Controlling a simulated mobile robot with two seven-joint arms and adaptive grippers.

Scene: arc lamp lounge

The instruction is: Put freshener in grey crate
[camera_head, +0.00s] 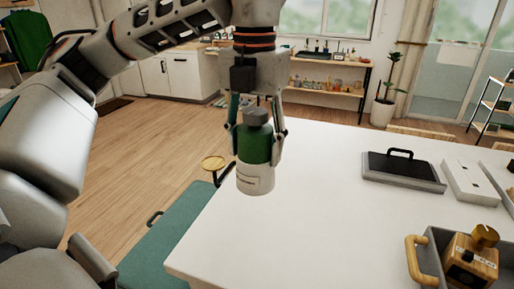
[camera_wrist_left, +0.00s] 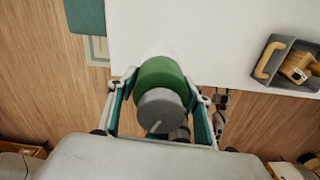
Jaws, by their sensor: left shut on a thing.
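The freshener, a green and white bottle with a grey cap (camera_head: 256,146), hangs upright in my left gripper (camera_head: 257,158), whose fingers are shut on its two sides. It shows over the near left edge of the white table, seemingly above the surface. In the left wrist view the freshener (camera_wrist_left: 161,90) sits cap-first between the fingers (camera_wrist_left: 161,100). The grey crate (camera_head: 430,259) is at the lower right of the head view, partly cut off, with a wooden handle. It also shows at the upper right of the left wrist view (camera_wrist_left: 286,86). My right gripper is out of view.
A wooden block-like item with a gold knob (camera_head: 472,262) is in the crate. A dark tray with a black handle (camera_head: 402,171) and a white box (camera_head: 470,182) are on the table's far right. The white tabletop (camera_head: 320,215) between freshener and crate is clear. A teal bench-like surface (camera_head: 172,240) is below left.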

